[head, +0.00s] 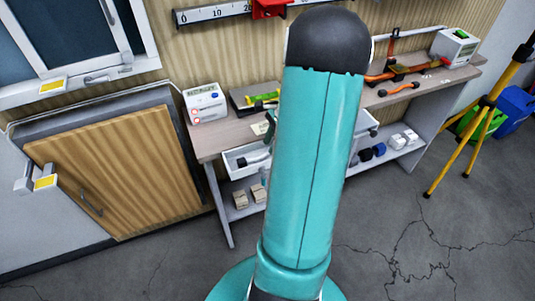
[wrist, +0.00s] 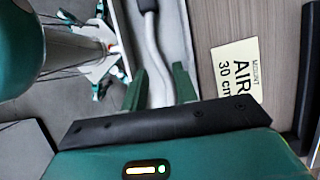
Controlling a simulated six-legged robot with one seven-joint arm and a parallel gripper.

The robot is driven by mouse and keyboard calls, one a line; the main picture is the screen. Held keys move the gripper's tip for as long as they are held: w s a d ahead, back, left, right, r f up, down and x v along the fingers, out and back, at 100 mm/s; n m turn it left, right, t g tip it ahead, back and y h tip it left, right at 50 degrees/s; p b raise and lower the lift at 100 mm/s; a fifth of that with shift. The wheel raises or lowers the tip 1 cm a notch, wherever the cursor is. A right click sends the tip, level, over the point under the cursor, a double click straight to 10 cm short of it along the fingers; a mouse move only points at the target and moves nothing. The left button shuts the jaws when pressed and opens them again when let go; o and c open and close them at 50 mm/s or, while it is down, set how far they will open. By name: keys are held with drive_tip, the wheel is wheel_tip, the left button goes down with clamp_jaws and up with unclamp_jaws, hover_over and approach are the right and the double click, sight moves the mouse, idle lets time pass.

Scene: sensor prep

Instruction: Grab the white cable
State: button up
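The white cable (wrist: 152,45) lies in an open white drawer (wrist: 184,30), with a black end piece at the top of the wrist view. In the head view the cable (head: 259,158) shows small in the drawer (head: 234,169) under the worktop, left of my arm. My gripper (wrist: 160,68) is over the drawer, its two green fingers apart, one on each side of the cable. No finger clearly touches it. The cable's lower part is hidden behind the gripper body. My arm hides most of the gripper in the head view.
A worktop (head: 211,139) with a white device (head: 205,103) extends past the drawer. Small boxes (head: 240,199) stand on the lower shelf. A yellow tripod (head: 468,140) stands at right.

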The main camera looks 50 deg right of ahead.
sight(266, 153)
drive_tip(key=x, duration=0.3)
drive_tip(key=shift+a+f, duration=0.1)
drive_tip(key=shift+f, duration=0.2)
drive_tip(key=shift+c, duration=0.2)
clamp_jaws()
drive_tip(key=shift+r, duration=0.15)
